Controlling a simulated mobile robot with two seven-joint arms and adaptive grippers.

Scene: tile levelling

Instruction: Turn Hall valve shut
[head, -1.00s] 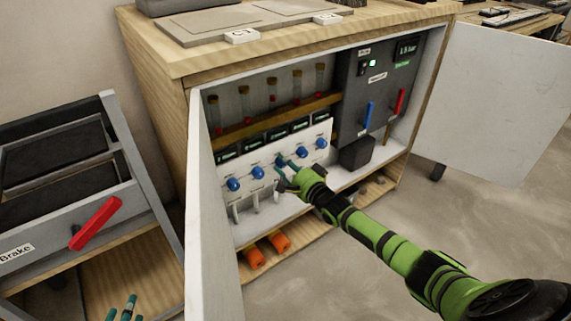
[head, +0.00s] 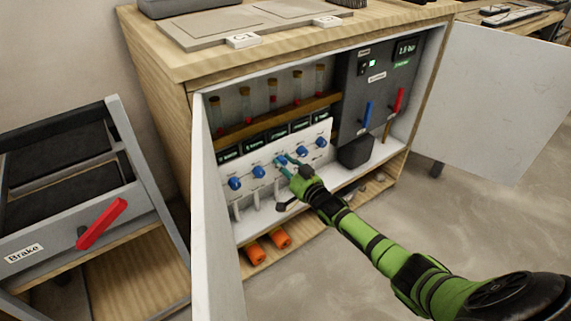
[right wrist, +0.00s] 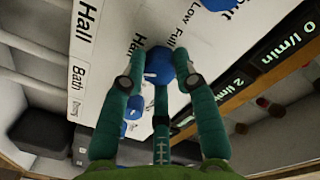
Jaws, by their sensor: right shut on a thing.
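A white manifold panel (head: 245,190) in the open cabinet carries a row of blue valve knobs. In the head view my right gripper (head: 284,163) is at the middle knob (head: 280,160). In the right wrist view my right gripper (right wrist: 160,72) has its fingers around a blue knob (right wrist: 158,62) and is shut on it. A partly hidden label beginning "Ha" (right wrist: 136,44) is beside this knob; its remaining letters are covered. A separate tag reading "Hall" (right wrist: 87,22) is at the left. My left gripper is out of view.
Small displays (right wrist: 268,54) reading 0 l/min and 2 l/min and tubes with red floats (head: 272,90) are above the knobs. A grey box with blue (head: 368,112) and red levers (head: 398,100) is at right. Open doors (head: 208,210) flank the cabinet. A red-handled brake cart (head: 102,223) stands left.

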